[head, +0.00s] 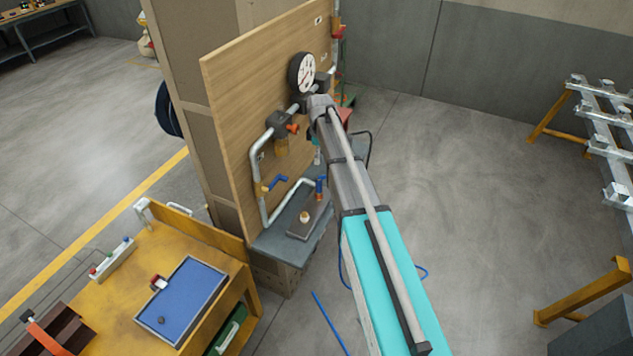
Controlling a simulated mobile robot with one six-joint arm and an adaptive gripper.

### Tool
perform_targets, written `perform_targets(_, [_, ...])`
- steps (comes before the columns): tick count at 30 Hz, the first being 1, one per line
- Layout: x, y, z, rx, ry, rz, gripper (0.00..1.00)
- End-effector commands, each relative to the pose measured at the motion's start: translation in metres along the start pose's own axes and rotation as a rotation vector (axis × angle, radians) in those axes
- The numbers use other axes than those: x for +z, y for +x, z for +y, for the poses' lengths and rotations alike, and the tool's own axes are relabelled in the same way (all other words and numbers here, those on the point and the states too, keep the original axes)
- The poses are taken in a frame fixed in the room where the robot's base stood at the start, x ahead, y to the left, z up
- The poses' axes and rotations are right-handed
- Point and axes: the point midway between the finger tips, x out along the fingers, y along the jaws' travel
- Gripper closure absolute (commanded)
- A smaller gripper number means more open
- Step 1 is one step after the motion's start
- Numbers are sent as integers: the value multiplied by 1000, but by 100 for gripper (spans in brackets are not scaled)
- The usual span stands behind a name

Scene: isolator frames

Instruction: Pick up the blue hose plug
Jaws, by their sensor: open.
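A small upright blue piece (320,184), which looks like the blue hose plug, shows at the right end of the grey shelf below the wooden panel. It is close to the end of a bent pale pipe, and I cannot tell whether they touch. My arm reaches up from the bottom right toward the panel, passing just right of the blue piece in the picture. My gripper's fingers cannot be made out; the arm's far end by the gauge hides that area. Nothing is seen gripping the blue piece.
A yellow bench (130,325) with a blue tray (187,307) stands lower left. The floor right is largely clear.

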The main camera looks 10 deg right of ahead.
Motion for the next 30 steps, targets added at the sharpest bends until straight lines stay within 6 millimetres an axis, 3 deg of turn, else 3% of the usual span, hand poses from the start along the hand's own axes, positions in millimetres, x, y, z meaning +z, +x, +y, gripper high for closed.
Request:
perform_targets(14, [-1, 3, 0, 0, -3, 0, 25])
perform_targets(30, [-2, 43, -1, 0, -3, 0, 25])
